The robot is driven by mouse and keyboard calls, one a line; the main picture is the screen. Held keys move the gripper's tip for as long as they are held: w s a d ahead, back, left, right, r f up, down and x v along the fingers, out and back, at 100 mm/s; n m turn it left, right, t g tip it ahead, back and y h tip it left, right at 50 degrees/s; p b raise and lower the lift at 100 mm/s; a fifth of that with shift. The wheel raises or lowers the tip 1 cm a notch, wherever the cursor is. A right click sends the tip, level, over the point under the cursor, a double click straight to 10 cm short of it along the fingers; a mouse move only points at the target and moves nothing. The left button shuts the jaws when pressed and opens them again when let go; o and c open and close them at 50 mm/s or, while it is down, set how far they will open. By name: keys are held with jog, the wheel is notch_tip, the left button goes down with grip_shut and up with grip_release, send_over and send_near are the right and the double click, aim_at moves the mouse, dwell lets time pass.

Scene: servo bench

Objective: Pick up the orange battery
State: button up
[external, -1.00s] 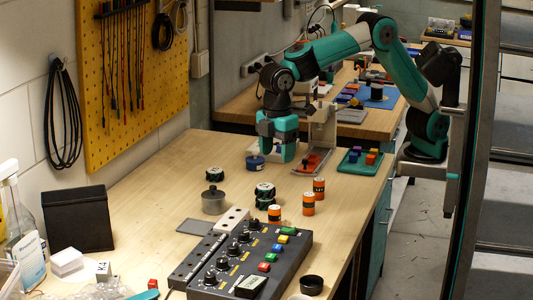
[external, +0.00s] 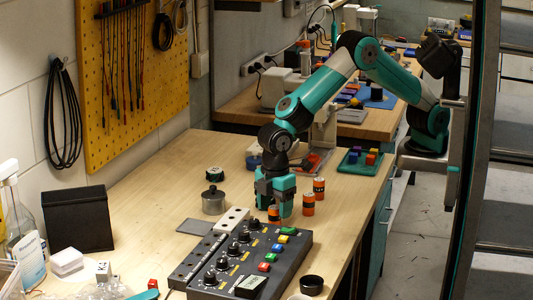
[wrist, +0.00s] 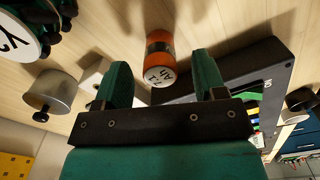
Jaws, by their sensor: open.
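Three orange batteries with dark bands stand on the wooden bench in the external view: one at the front left (external: 274,214), partly covered by my gripper, one to its right (external: 308,204), and one farther back (external: 319,188). My gripper (external: 276,203) points down over the bench at the front-left battery. In the wrist view, an orange battery (wrist: 159,52) with a marked pale end shows just beyond the gap between my two green fingers (wrist: 164,78). The fingers are apart, with nothing clamped between them. I cannot tell how much height separates them from the battery.
A dark control panel (external: 262,255) with knobs and coloured buttons lies in front. A white block with holes (external: 233,216) and a grey lidded pot (external: 213,202) stand to the left.

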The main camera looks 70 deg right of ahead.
aim_at(275, 207)
notch_tip(275, 207, down, 4)
jog(key=shift+r+p, duration=0.25)
jog(key=shift+p, duration=0.05)
jog(key=shift+c, duration=0.2)
jog(key=c, duration=1)
jog(key=shift+r, duration=0.2)
